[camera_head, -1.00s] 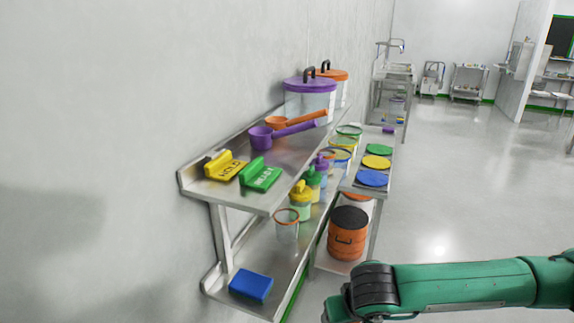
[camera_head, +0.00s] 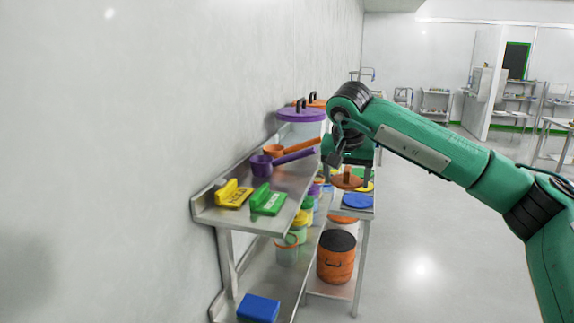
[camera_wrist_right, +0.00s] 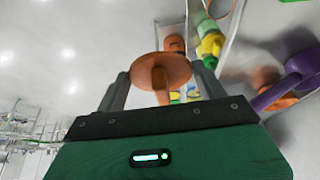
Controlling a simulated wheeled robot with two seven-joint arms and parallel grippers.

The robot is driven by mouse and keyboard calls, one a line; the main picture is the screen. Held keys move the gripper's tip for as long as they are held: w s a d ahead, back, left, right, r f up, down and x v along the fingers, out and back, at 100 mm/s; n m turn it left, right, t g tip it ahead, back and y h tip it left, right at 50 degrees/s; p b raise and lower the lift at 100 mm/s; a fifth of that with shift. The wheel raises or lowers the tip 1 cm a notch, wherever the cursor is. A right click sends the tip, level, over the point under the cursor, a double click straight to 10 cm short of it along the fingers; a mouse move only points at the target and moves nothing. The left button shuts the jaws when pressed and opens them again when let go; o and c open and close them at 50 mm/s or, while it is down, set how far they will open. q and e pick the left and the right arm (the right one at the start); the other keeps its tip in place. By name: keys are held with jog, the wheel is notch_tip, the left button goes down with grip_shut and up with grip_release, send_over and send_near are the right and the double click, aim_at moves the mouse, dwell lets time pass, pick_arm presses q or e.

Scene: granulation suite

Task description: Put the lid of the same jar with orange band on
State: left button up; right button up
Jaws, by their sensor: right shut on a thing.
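My right gripper (camera_head: 347,176) is shut on the knob of an orange lid (camera_head: 347,182) and holds it near the table behind the shelf. In the right wrist view the orange lid (camera_wrist_right: 178,70) is a round disc beyond the fingers, its knob between them. A clear, open jar with an orange rim (camera_head: 286,253) stands on the lower shelf, left of and below the gripper in the picture. My left gripper is not in view.
A blue lid (camera_head: 357,201) lies on the table, with a yellow lid partly covered. The upper shelf (camera_head: 228,213) holds scoops, yellow and green signs and a purple-lidded pot (camera_head: 302,114). An orange drum (camera_head: 336,264) stands below the table. The floor at right is clear.

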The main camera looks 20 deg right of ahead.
jog(key=p, duration=0.4)
send_over(283, 185)
jog(key=s+d, duration=0.3)
jog(key=s, duration=0.1)
jog(key=shift+w+a, duration=0.1)
jog(key=shift+w, duration=0.15)
jog(key=shift+w+a, duration=0.4)
jog(key=shift+a, duration=0.15)
jog(key=shift+w+a+r+p, duration=0.1)
jog(key=shift+w+a+p, duration=0.5)
jog(key=shift+a, duration=0.45)
jog(key=shift+w+a+f+p, duration=0.15)
jog(key=shift+a+f+p, duration=0.1)
jog(key=shift+f, duration=0.15)
jog(key=shift+w+a+f+p, duration=0.15)
jog(key=shift+f+p, duration=0.1)
jog(key=shift+f, duration=0.15)
jog(key=shift+d+f, duration=0.1)
jog(key=shift+f, duration=0.05)
jog(key=shift+d, duration=0.2)
jog(key=shift+s+f, duration=0.1)
jog(key=o, duration=1)
jog(key=shift+a, duration=0.15)
jog(key=shift+c, duration=0.2)
